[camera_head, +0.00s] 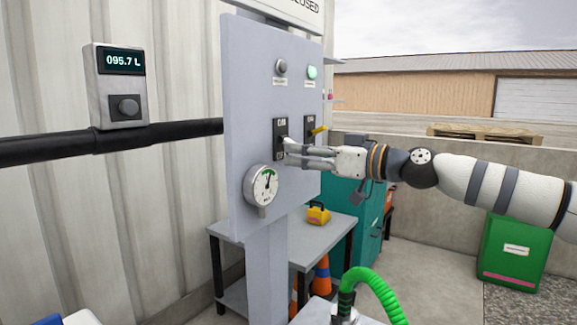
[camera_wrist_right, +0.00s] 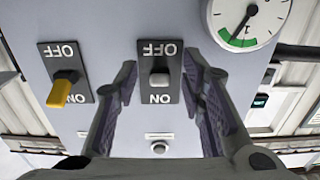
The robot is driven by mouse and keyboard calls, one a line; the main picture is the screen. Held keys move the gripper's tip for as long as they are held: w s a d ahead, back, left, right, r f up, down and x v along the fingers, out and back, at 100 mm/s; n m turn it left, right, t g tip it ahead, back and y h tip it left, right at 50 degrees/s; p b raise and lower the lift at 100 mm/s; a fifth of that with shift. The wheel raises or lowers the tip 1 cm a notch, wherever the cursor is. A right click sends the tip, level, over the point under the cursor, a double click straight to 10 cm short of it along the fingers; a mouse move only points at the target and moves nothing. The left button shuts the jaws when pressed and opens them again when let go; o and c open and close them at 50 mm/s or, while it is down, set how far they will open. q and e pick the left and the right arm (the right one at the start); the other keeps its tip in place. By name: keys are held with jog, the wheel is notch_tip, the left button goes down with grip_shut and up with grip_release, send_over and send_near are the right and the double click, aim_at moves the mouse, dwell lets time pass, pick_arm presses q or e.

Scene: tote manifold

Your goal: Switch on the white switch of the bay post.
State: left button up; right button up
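The bay post (camera_head: 245,110) carries a grey-blue panel. The white switch (camera_wrist_right: 159,78) is a short white lever on a dark plate marked OFF and ON, upside down in the right wrist view. It sits near the plate's middle; I cannot tell which way it is set. Its plate (camera_head: 279,128) shows in the head view, partly covered by my gripper. My right gripper (camera_head: 287,151) is at the panel, at the plate's lower part. In the wrist view its two fingers (camera_wrist_right: 163,100) stand apart on either side of the plate, empty. My left gripper is out of view.
A yellow-levered switch (camera_wrist_right: 64,90) sits beside the white one. A gauge (camera_head: 264,186) is below on the panel; a dull lamp (camera_head: 281,66) and a lit green lamp (camera_head: 312,72) are above. A table (camera_head: 330,232) with a yellow object (camera_head: 318,213) stands behind the post.

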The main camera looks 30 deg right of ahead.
jog(key=shift+x, duration=1)
jog(key=shift+r, duration=0.2)
grip_shut()
jog(key=shift+r, duration=0.1)
